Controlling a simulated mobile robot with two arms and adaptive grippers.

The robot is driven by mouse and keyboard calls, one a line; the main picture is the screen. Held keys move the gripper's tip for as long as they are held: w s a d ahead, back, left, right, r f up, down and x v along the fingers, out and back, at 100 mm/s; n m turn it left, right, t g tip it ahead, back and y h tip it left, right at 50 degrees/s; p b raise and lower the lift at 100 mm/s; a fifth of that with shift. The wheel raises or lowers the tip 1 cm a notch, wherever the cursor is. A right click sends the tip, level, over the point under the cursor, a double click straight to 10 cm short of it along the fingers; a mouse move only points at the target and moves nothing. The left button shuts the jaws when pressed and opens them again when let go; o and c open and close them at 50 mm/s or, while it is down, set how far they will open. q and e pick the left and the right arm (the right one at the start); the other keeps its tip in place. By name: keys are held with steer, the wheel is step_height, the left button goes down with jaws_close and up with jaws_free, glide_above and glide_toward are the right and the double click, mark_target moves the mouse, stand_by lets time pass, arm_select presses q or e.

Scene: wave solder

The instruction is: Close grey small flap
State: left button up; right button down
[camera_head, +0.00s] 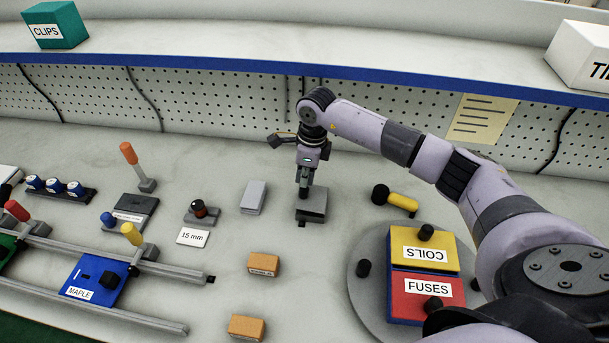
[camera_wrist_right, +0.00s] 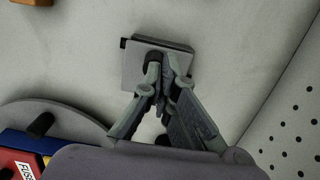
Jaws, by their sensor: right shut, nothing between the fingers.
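A small dark grey box with a flat top, which looks like the grey small flap (camera_head: 313,207), lies on the bench in the middle of the head view. A small black tab sticks out at its near edge. In the right wrist view the flap (camera_wrist_right: 135,70) shows as a flat grey plate lying over a darker base. My right gripper (camera_head: 303,192) points down at its top, fingers shut and empty. In the right wrist view the fingertips (camera_wrist_right: 160,62) are over the plate and hide part of it; I cannot tell whether they touch. My left gripper is not in view.
A light grey block (camera_head: 253,196) lies just left of the flap. A yellow-handled lever (camera_head: 402,202) is to its right. A round turntable (camera_head: 362,300) carries yellow and red boxes. Orange blocks (camera_head: 264,264) lie in front. A pegboard wall (camera_head: 230,110) stands behind.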

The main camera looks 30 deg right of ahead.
steer(key=f+b, duration=0.1)
steer(key=b, duration=0.1)
steer(key=shift+w+a+f+b, duration=0.15)
steer(key=shift+a+f+b, duration=0.1)
steer(key=shift+f+b, duration=0.1)
steer(key=shift+r+p, duration=0.35)
steer(key=shift+p, duration=0.1)
steer(key=shift+r, duration=0.35)
steer(key=r+p, duration=0.2)
steer(key=r, duration=0.1)
steer(key=shift+w+d, duration=0.1)
steer(key=shift+d, duration=0.1)
arm_select(q)
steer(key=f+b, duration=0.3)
steer(key=b, duration=0.1)
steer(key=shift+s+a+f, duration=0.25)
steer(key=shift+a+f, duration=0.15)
arm_select(e)
step_height(320, 180, up, 20)
steer(key=shift+a+r, duration=0.25)
